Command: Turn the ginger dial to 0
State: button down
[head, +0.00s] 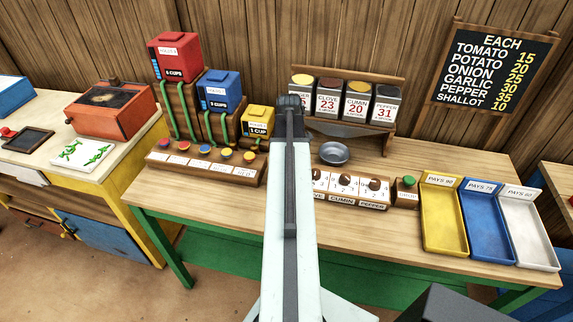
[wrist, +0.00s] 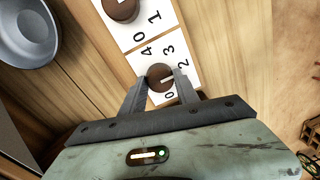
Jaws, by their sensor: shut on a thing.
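The ginger dial (wrist: 159,73) is the brown round knob on the end white plate (wrist: 150,55) in the wrist view. My gripper (wrist: 160,84) has a finger on each side of it and is shut on it. The digits 4, 3, 2 and 0 show around the knob; the 1 is hidden, apparently by a finger. A pale mark on the knob seems to point between the 2 and the 0, but its exact reading is unclear. In the head view my arm hides this dial and my gripper.
The neighbouring dial (wrist: 121,8) is close by on the same row. The cumin dial (head: 344,183) and pepper dial (head: 375,184) sit to the right, then a green button (head: 408,181). A grey bowl (head: 334,153) stands behind. Coloured trays (head: 443,249) lie at the right.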

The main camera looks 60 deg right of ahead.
jog(key=m, duration=0.5)
jog(key=shift+s, duration=0.1)
jog(key=m, duration=0.4)
jog(key=shift+s+t, duration=0.1)
jog(key=shift+t, duration=0.2)
jog(key=m, duration=0.4)
jog(key=shift+m+h, duration=0.3)
jog(key=shift+m, duration=2)
jog(key=c, duration=0.9)
grip_release()
